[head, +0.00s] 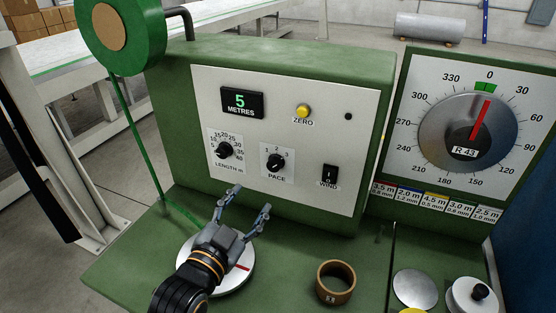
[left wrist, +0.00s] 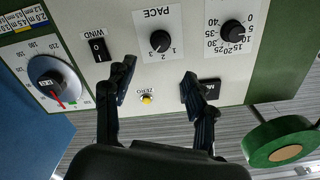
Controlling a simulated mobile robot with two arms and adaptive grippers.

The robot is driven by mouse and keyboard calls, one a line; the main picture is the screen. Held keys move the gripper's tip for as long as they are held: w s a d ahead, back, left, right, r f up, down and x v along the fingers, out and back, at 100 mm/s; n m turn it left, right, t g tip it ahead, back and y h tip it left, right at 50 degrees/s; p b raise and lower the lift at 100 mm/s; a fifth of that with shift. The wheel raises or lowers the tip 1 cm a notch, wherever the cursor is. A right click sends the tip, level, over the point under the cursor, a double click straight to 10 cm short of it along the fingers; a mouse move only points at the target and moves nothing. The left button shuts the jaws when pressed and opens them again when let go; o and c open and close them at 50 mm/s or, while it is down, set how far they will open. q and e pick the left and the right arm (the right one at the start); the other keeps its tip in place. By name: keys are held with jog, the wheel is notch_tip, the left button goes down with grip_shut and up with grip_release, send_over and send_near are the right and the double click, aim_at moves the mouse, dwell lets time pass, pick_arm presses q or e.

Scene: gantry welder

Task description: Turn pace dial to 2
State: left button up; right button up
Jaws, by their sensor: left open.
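The pace dial (head: 275,163) is a small black knob on a white plate marked 1, 2 and 3, on the lower middle of the pale panel. It also shows, upside down, in the left wrist view (left wrist: 160,41); I cannot tell for sure which number it points at. My left gripper (head: 252,200) is open and empty, below and in front of the panel, apart from the dial. In the left wrist view its two fingers (left wrist: 160,78) are spread, with the dial beyond the gap between them. My right gripper is not in view.
The length dial (head: 225,150) sits left of the pace dial, the wind switch (head: 330,176) right, the yellow zero button (head: 303,111) above. A brown ring (head: 335,283) stands on the green bench; a big round gauge (head: 465,133) is at right.

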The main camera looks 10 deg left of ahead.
pick_arm(q)
jog(key=p, duration=0.2)
send_near(273, 167)
jog(key=w, duration=0.5)
jog(key=w+d+p, duration=0.1)
jog(key=w, duration=0.2)
jog(key=shift+w+d+r, duration=0.1)
jog(key=shift+w+d, duration=0.25)
jog(key=shift+w, duration=0.25)
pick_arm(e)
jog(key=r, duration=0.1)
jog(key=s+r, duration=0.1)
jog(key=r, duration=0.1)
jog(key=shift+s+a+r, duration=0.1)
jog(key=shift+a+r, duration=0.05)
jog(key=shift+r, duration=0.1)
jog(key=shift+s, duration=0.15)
pick_arm(q)
jog(key=c, duration=1.2)
jog(key=shift+o, duration=0.2)
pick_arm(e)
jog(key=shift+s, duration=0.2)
